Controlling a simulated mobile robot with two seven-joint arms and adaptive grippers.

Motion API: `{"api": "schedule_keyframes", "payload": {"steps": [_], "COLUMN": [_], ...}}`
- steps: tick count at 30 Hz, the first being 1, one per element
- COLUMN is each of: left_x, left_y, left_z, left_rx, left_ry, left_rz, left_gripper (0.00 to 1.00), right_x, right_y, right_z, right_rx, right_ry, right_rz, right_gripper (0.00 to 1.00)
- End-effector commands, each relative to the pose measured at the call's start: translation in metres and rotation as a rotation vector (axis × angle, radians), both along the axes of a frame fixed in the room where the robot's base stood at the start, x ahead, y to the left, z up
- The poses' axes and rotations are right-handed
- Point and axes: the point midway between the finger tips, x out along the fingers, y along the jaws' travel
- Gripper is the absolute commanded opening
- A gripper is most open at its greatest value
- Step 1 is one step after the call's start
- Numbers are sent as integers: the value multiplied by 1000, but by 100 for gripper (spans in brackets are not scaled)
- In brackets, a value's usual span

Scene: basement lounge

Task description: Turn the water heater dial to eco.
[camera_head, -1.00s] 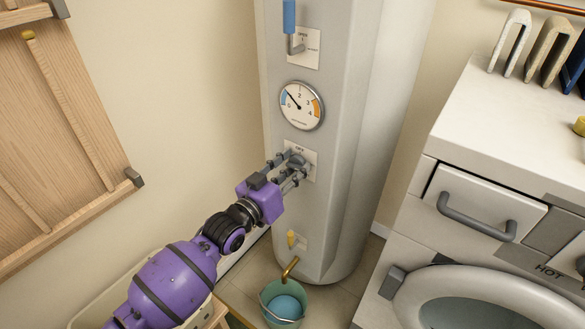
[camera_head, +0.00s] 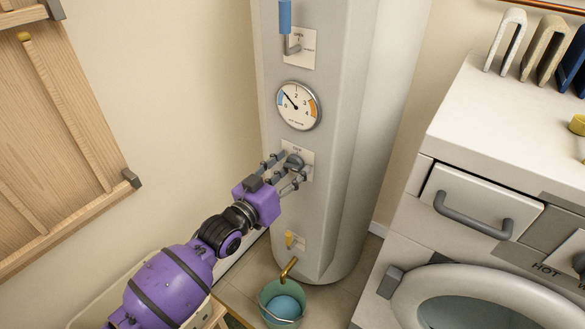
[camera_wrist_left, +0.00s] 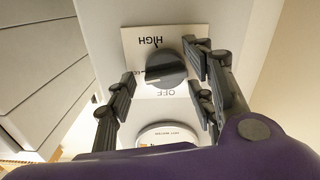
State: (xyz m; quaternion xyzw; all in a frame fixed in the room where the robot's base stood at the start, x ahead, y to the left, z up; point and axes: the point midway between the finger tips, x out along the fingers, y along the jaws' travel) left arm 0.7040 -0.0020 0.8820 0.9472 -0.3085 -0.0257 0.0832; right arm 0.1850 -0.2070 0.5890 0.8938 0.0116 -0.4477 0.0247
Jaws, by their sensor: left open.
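The water heater (camera_head: 340,140) is a tall pale cylinder in the middle of the head view. Its dark grey dial (camera_head: 293,163) sits on a white label plate below the round gauge. In the left wrist view the dial (camera_wrist_left: 165,68) appears upside down, with HIGH and OFF printed on the plate around it. My right gripper is out of view.
Below are a small yellow-handled tap (camera_head: 290,239) and a green bucket (camera_head: 283,302). A white cabinet (camera_head: 490,140) and washer stand at right, a wooden frame (camera_head: 70,110) at left.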

Motion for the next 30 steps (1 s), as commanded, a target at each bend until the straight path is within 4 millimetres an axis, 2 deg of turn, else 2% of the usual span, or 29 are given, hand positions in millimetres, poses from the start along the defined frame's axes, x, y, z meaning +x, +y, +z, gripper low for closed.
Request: {"api": "schedule_keyframes", "payload": {"steps": [9,15,21,30], "left_x": [-52,-80,-91,-91], "left_y": [38,58,65,65], "left_z": [-2,0,1,0], "left_rx": [1,0,-1,-1], "left_ry": [2,0,-2,-1], "left_rz": [0,-1,-2,-2], "left_gripper": [49,49,49,49], "right_x": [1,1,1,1], "right_y": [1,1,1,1], "right_z": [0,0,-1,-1], "right_rx": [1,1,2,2], "right_ry": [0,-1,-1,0], "right_rz": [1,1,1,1], "right_gripper": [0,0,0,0]}}
